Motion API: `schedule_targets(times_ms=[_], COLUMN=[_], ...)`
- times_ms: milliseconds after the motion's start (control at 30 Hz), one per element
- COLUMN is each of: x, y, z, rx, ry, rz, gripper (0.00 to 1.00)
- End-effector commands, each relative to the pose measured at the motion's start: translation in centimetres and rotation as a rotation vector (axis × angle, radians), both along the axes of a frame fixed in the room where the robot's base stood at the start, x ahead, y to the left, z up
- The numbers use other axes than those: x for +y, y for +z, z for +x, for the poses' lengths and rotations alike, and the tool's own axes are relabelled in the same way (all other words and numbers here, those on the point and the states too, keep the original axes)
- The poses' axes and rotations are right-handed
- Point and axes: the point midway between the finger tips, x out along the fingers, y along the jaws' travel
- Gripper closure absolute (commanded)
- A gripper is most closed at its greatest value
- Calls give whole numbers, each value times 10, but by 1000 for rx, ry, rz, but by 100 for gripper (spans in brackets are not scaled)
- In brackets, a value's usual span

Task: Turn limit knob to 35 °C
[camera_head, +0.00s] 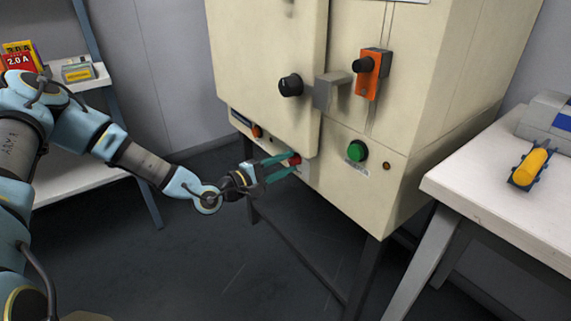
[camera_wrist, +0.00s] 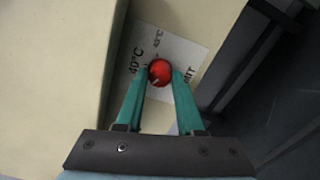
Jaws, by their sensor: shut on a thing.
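The limit knob is a small red round knob (camera_wrist: 160,72) on a white label (camera_wrist: 186,56) in the wrist view. Printing on the label includes "40°C", other smaller marks, and letters partly hidden by a finger. A light pointer mark shows on the knob's lower left; its exact reading is too small to tell. My gripper (camera_wrist: 160,80) has its two green fingers on either side of the knob, shut on it. In the head view the red knob (camera_head: 295,159) sits low on the cream cabinet (camera_head: 335,190), with my gripper (camera_head: 285,163) reaching it from the left.
Above are a black knob (camera_head: 290,85), a grey latch (camera_head: 328,92) and an orange switch box (camera_head: 372,75). A green button (camera_head: 357,151) sits to the right. A white table (camera_head: 500,190) with a yellow-handled tool (camera_head: 529,167) stands at right. Shelves (camera_head: 80,175) stand at left.

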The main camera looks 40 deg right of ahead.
Motion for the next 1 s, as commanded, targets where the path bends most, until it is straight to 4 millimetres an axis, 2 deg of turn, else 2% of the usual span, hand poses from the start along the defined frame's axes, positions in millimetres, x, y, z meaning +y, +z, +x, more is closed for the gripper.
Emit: schedule_targets(times_ms=[267,300,533,833,1000], x=[1,1,0,2,21], y=[-1,-1,-1,0,-1], z=[0,0,0,0,2], rx=[3,3,1,0,2], ry=[-1,0,1,1,4], rz=[3,3,1,1,2], gripper=[100,61,35,33,33])
